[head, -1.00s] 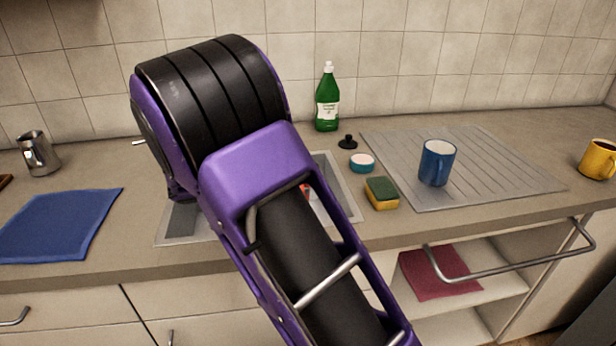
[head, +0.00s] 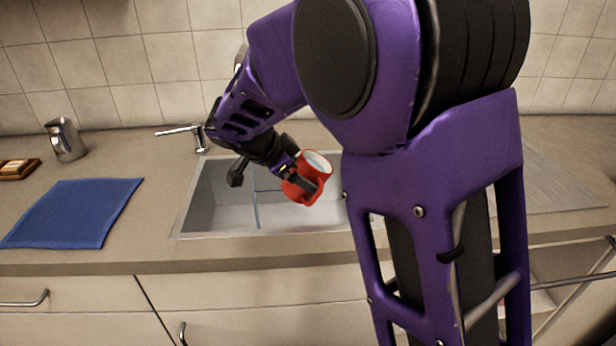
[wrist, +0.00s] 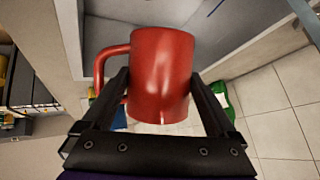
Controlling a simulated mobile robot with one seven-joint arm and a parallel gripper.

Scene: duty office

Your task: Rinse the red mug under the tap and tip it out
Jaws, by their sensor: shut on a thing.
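The red mug (head: 303,192) is held over the sink (head: 222,215) in the head view, its mouth upward and leaning somewhat to the right. Its pale inside shows a bluish tint that may be water. My gripper (head: 292,176) is shut on the mug's body. In the wrist view, the jaws (wrist: 161,85) flank the red mug (wrist: 162,60), with its handle at the left. The tap (head: 185,131) stands behind the sink, its outlet hidden behind my arm. A thin bluish vertical streak (head: 256,208) left of the mug looks like running water.
A blue cloth (head: 75,212) lies on the counter left of the sink. A steel jug (head: 66,140) stands behind it. The ridged drainboard (head: 560,185) is partly hidden by my arm. A green bottle (wrist: 228,98) shows in the wrist view.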

